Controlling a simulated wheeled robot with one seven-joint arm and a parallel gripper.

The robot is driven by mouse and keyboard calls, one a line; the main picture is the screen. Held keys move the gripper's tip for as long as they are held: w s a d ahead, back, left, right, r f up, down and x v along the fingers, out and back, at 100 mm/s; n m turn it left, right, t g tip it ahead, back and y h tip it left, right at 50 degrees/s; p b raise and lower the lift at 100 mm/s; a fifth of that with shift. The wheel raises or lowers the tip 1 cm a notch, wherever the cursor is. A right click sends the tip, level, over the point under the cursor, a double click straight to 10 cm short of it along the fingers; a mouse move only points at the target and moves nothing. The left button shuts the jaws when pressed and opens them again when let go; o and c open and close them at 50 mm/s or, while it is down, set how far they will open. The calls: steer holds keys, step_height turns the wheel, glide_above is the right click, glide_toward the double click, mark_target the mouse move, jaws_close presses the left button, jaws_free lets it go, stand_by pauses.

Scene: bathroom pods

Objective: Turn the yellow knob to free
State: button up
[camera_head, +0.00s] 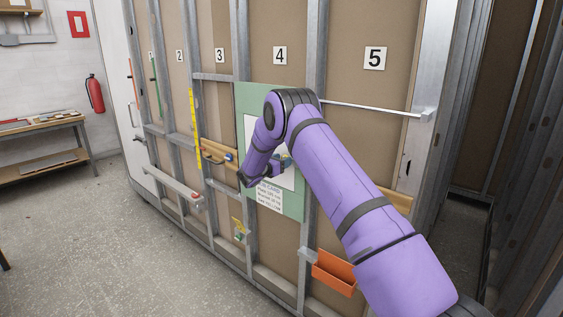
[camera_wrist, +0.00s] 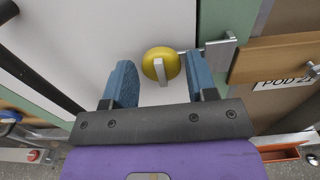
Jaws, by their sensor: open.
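In the wrist view, the yellow knob (camera_wrist: 154,63) is round, with a grey bar across its front that runs nearly up and down in the picture. It sits on a white door panel (camera_wrist: 110,30) near its right edge. My gripper (camera_wrist: 159,66) is open, with one blue finger on each side of the knob. In the head view, my gripper is at the white panel (camera_head: 254,130) in the green board (camera_head: 291,190), and my arm hides most of the knob.
A grey latch plate (camera_wrist: 220,50) and a wooden rail (camera_wrist: 275,58) lie right of the knob. A dark bar handle (camera_wrist: 35,72) is at the left. Below the board is an orange bin (camera_head: 335,273).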

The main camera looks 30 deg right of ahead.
steer(key=shift+d, duration=0.1)
steer(key=c, duration=0.6)
steer(key=shift+c, duration=0.2)
steer(key=shift+n, duration=0.3)
steer(key=shift+w+f+n, duration=0.1)
steer(key=shift+n, duration=4.2)
steer(key=shift+w+f+n, duration=0.1)
steer(key=shift+n, duration=4.2)
steer(key=o, duration=0.6)
